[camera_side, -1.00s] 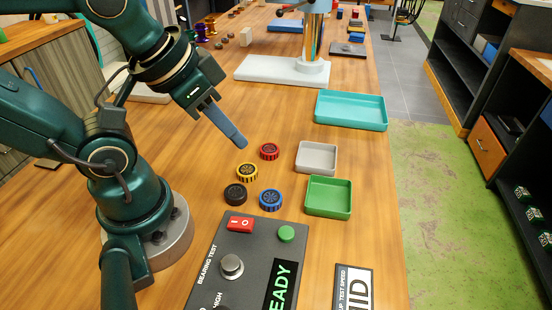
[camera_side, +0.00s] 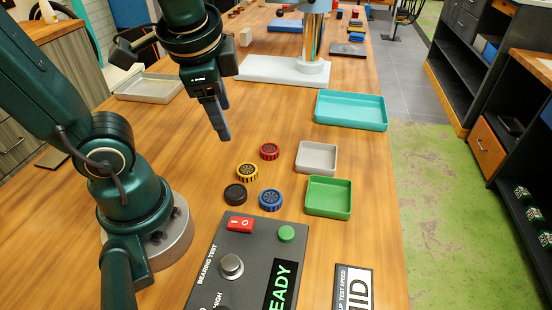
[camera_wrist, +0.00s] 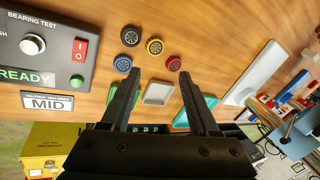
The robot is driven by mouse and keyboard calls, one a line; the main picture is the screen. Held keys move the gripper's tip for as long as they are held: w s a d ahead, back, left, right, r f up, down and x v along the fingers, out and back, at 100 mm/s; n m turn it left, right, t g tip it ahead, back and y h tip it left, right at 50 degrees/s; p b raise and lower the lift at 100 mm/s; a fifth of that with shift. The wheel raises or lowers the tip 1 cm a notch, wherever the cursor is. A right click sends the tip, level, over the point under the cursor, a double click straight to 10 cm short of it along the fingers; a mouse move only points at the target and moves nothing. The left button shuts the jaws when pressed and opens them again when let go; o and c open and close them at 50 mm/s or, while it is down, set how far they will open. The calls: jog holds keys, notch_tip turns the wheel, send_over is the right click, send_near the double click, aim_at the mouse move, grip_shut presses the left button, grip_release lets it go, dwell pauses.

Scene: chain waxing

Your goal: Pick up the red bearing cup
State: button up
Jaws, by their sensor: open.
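The red bearing cup (camera_side: 269,151) lies on the wooden bench, at the upper right of a group with a yellow cup (camera_side: 247,172), a black cup (camera_side: 235,194) and a blue cup (camera_side: 271,199). In the wrist view the red cup (camera_wrist: 173,63) is at the right end of the group, beyond and between the fingertips. My gripper (camera_side: 222,120) is up and to the left of the red cup in the side view, above the bench with fingers pointing down. In the wrist view its two fingers (camera_wrist: 160,88) are apart with nothing between them.
A small grey tray (camera_side: 316,145), a green tray (camera_side: 346,198) and a teal tray (camera_side: 384,113) stand right of the cups. A dark bearing test box (camera_side: 208,285) lies in front. A press with a pale base (camera_side: 262,70) stands behind.

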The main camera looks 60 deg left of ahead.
jog(key=w+d+f+m+g+y, duration=0.1)
jog(key=w+d+f+m+y, duration=0.3)
jog(key=w+f+m+y, duration=0.7)
jog(key=m+t, duration=0.1)
jog(key=m, duration=0.3)
send_near(272, 153)
jog(key=shift+s+d+r+h, duration=0.15)
jog(key=shift+d+r, duration=0.25)
jog(key=shift+r, duration=0.15)
jog(key=shift+s+d+r+h, duration=0.1)
jog(key=shift+d+r+h, duration=0.05)
jog(key=shift+d+r, duration=0.35)
jog(key=shift+s+f, duration=0.15)
jog(key=shift+f, duration=0.15)
jog(key=x, duration=1.1)
jog(key=shift+a+f, duration=0.2)
jog(key=shift+a, duration=0.1)
grip_shut()
